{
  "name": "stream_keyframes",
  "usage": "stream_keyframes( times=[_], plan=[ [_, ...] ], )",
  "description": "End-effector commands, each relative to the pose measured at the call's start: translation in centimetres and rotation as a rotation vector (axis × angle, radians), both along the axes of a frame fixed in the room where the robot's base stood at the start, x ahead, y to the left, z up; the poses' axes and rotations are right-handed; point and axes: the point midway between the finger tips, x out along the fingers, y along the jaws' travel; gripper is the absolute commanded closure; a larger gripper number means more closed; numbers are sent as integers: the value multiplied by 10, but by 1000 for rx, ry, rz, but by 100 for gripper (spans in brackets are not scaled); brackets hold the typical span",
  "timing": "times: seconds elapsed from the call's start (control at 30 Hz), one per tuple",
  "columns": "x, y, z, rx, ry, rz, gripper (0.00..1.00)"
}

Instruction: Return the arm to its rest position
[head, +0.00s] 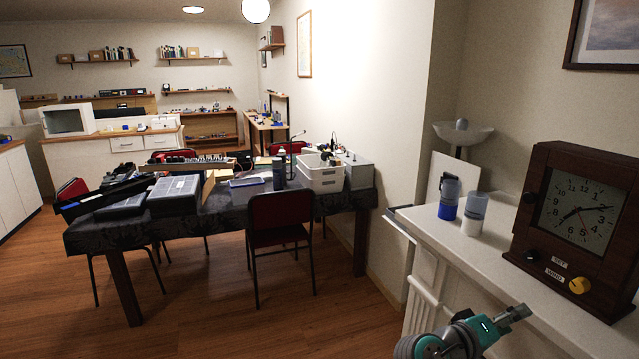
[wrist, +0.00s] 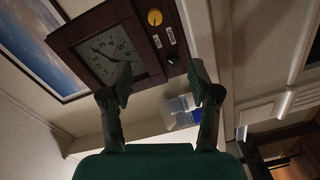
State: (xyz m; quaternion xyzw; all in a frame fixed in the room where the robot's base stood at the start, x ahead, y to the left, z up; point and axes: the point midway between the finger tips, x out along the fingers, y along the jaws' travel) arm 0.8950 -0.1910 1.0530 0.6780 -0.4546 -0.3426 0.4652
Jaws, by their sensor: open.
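My gripper (head: 516,313) is at the lower right in the head view, in front of the white mantel shelf and below the clock. My teal arm link reaches up to it from the bottom edge. In the wrist view my gripper (wrist: 162,88) has its two fingers spread apart with nothing between them. The clock also shows in the wrist view (wrist: 75,38), tilted. The gripper looks apart from the clock.
The white shelf (head: 459,246) holds two small containers, one with blue (head: 449,199) and one with white (head: 474,214). A table with a dark cloth (head: 100,232) stands left, with equipment on it. Wooden floor (head: 200,320) lies open in front.

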Motion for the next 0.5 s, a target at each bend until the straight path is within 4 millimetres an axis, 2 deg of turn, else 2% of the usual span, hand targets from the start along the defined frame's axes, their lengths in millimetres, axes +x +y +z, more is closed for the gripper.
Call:
stream_keyframes(
  times=[0.27, 0.5],
  plan=[
    [-5, 4, -30, 12, 18, 67, 39],
    [-14, 13, -68, 35, 34, 162, 39]
  ],
)
